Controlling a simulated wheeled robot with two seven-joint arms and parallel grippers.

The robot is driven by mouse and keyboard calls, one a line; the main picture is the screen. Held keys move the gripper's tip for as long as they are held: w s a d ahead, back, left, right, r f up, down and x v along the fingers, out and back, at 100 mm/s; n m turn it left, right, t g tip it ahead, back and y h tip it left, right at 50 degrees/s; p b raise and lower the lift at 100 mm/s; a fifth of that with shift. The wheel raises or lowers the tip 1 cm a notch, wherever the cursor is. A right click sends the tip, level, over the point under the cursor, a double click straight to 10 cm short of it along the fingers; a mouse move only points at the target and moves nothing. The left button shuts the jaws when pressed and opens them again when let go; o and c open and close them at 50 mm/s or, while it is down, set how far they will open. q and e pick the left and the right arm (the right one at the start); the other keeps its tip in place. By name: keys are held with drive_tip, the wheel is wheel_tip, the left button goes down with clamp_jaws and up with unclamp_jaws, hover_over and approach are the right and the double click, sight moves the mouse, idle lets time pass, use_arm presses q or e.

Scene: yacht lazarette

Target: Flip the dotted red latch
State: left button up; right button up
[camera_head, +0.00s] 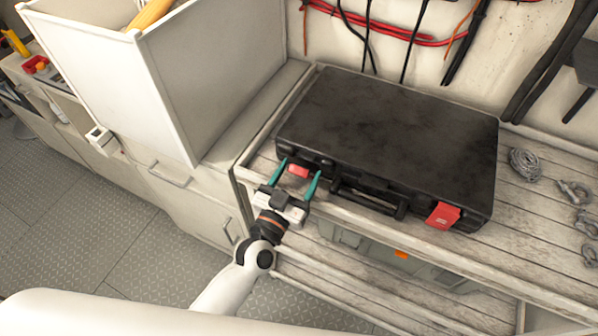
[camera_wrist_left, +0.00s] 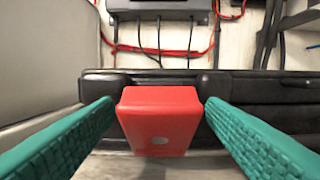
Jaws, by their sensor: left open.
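A black case (camera_head: 390,130) lies closed on a wooden shelf, with two red latches on its front. The left red latch (camera_head: 298,172) sits between the teal fingers of my left gripper (camera_head: 300,167). In the left wrist view this latch (camera_wrist_left: 160,115) shows one pale round dot near its lower edge. The fingers stand open on either side of it, with the latch's sides close to the fingertips; contact is unclear. The right red latch (camera_head: 442,215) carries pale marks, too small to read surely. My right gripper is out of view.
The case's handle (camera_head: 367,197) lies between the latches. A pale cabinet box (camera_head: 215,75) stands left of the shelf (camera_head: 520,250). Rope and shackles (camera_head: 573,190) lie right of the case. Red and black cables (camera_head: 390,35) hang on the wall behind.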

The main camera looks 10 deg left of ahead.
use_arm(q)
drive_tip(key=b+v, duration=0.2)
drive_tip(key=v, duration=0.9)
drive_tip(key=shift+s, duration=0.2)
drive_tip(key=shift+g, duration=0.6)
drive_tip(key=p+x, duration=0.2)
drive_tip(key=x, duration=0.2)
drive_tip(key=r+p+x, duration=0.1)
drive_tip(key=p+x, duration=0.2)
drive_tip(key=x, duration=0.1)
drive_tip(key=p+x, duration=0.3)
drive_tip(key=x, duration=0.1)
drive_tip(key=shift+a+r, duration=0.2)
drive_tip(key=shift+r, duration=0.05)
